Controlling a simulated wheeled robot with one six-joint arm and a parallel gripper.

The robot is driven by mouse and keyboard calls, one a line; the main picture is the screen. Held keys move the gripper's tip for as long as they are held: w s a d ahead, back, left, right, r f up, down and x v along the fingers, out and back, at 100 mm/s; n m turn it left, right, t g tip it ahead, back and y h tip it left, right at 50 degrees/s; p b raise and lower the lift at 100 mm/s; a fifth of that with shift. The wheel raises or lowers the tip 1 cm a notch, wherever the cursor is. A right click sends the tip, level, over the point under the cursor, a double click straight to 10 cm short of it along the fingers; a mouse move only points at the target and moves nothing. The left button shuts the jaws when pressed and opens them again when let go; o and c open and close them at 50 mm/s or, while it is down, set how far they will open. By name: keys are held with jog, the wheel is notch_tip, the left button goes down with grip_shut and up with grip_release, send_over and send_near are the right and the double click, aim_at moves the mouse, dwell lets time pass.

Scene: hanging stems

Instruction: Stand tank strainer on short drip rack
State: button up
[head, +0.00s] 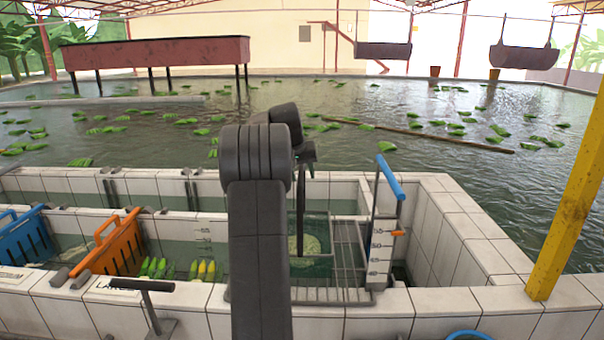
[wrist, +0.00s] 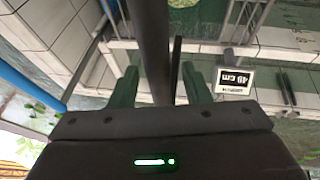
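In the head view my gripper (head: 306,154) is at the end of my dark arm, above the tiled trough. A long dark pole (head: 300,215) hangs below it to a pale green mesh (head: 306,245) low in the trough, apparently the tank strainer. In the wrist view the pole (wrist: 154,45) runs between the green fingers of my gripper (wrist: 160,80). I cannot tell whether they touch it. A grey barred metal rack (head: 347,255), possibly the short drip rack, stands right of the mesh.
A blue-handled upright frame (head: 390,177) stands at the rack's right. Orange (head: 115,245) and blue (head: 22,238) crates sit at left, near green and yellow stems (head: 203,270). A yellow post (head: 568,205) rises at right. White tiled walls (head: 450,298) edge the trough.

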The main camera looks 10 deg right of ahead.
jog(key=b+v, duration=0.1)
jog(key=v, duration=1.3)
jog(key=shift+f, duration=0.2)
jog(key=p+x, duration=0.1)
jog(key=x, duration=1.2)
jog(key=shift+w+d+f, duration=0.1)
jog(key=shift+d+f, duration=0.05)
jog(key=shift+f, duration=0.1)
jog(key=shift+r, duration=0.1)
